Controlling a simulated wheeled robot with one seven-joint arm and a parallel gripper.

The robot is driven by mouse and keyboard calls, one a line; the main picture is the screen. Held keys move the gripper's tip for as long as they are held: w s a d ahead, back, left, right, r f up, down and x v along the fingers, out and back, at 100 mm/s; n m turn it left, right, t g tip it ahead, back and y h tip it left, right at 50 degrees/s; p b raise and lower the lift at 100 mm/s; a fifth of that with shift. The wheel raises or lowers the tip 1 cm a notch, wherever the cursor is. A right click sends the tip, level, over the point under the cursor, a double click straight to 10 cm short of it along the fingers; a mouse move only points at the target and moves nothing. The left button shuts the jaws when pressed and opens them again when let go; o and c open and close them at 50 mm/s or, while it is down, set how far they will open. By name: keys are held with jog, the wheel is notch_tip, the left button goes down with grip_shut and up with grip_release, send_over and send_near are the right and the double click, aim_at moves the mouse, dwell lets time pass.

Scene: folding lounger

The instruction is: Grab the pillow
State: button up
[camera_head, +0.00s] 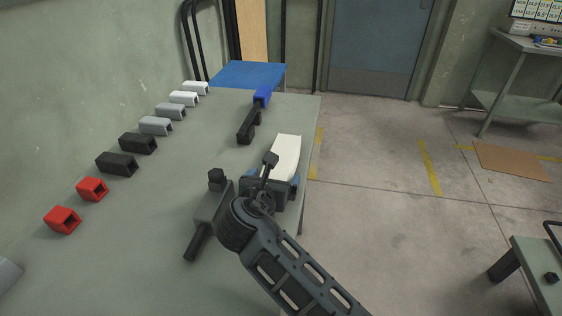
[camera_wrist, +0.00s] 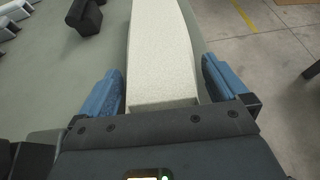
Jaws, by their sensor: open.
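The pillow looks like a long cream-white block (camera_head: 287,150) lying near the right edge of the green table (camera_head: 180,237). In the head view my arm hides its near end. In the wrist view the pillow (camera_wrist: 160,55) runs away from the camera, its near end between the two blue fingers. My gripper (camera_wrist: 163,88) is open, one finger on each side of the pillow, with a gap visible on both sides. In the head view my gripper (camera_head: 272,182) is mostly hidden behind my wrist.
A dark grey part (camera_head: 208,220) lies left of my gripper. A black part (camera_head: 248,127) and a blue part (camera_head: 262,97) lie beyond. Several white, grey, black and red hollow blocks line the left side, including a red one (camera_head: 62,220). Floor right of the table is open.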

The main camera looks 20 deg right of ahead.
jog(key=shift+w+d+f, duration=0.1)
jog(key=shift+w+d, duration=0.05)
jog(key=shift+w, duration=0.05)
jog(key=shift+c, duration=0.3)
jog(key=c, duration=0.6)
jog(key=shift+c, duration=0.4)
